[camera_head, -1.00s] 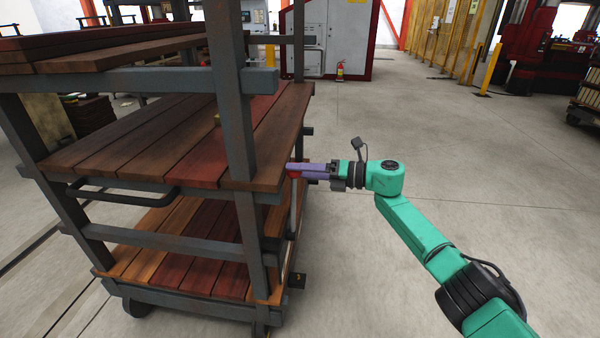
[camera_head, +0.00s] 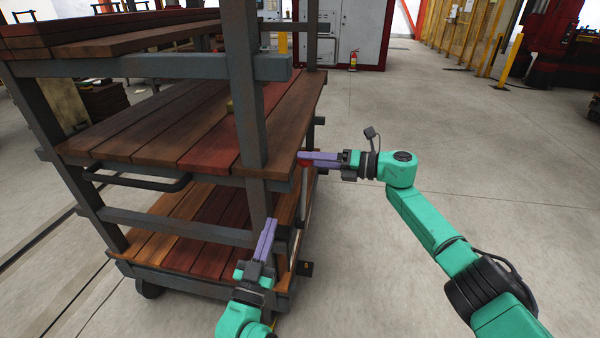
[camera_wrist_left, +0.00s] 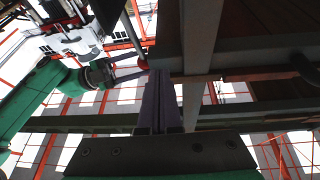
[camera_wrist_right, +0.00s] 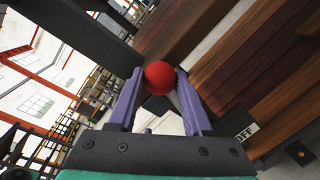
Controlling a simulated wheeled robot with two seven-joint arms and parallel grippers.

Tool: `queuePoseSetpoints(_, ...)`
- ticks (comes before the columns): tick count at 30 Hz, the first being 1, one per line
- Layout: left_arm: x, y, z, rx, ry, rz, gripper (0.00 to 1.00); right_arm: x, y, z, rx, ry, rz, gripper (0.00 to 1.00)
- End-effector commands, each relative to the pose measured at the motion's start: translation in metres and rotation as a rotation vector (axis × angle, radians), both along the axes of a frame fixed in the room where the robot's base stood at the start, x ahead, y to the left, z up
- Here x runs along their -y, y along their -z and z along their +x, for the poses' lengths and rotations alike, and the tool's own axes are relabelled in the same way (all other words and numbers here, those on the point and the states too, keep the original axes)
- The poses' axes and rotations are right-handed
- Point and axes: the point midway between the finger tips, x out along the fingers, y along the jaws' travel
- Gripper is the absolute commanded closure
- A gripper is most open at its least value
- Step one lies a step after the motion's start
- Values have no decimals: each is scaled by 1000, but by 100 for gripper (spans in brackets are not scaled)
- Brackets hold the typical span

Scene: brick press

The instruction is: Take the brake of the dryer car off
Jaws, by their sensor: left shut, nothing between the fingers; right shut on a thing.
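The dryer car (camera_head: 275,68) is a grey steel rack with several wooden plank decks, at the left of the head view. Its brake lever ends in a red ball knob (camera_wrist_right: 159,77), which sits between the purple fingers of my right gripper (camera_wrist_right: 157,85). My left gripper (camera_head: 270,224) is shut and empty, low in front of the car's near right post. Its closed fingers also show in the left wrist view (camera_wrist_left: 160,90).
An "OFF" label (camera_wrist_right: 244,133) shows on the car in the right wrist view. A dark handle bar (camera_head: 138,181) sticks out at the car's near end. The floor (camera_head: 400,110) right of the car is open.

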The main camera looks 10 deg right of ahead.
Motion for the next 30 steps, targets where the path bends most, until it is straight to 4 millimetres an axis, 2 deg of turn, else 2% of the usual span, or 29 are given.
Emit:
queuePoseSetpoints(1,15,-23,-14,43,18,-55,100,1,0,0,0,1,-1,100)
queuePoseSetpoints(3,27,-45,-27,84,31,-109,100,1,1,0,-1,1,0,100)
queuePoseSetpoints(5,33,-55,-33,100,36,-134,100,1,0,0,-1,1,0,100)
queuePoseSetpoints(8,36,-63,-30,108,37,-145,100,1,0,0,-1,1,0,100)
queuePoseSetpoints(11,41,-71,-18,109,36,-143,100,1,0,0,-1,1,0,100)
queuePoseSetpoints(22,68,-112,46,107,39,-141,100,1,1,0,-2,0,-1,100)
queuePoseSetpoints(25,74,-105,64,105,38,-135,100,1,1,0,-2,0,-1,100)
queuePoseSetpoints(30,81,-100,78,104,37,-137,100,1,1,0,-2,0,-1,100)
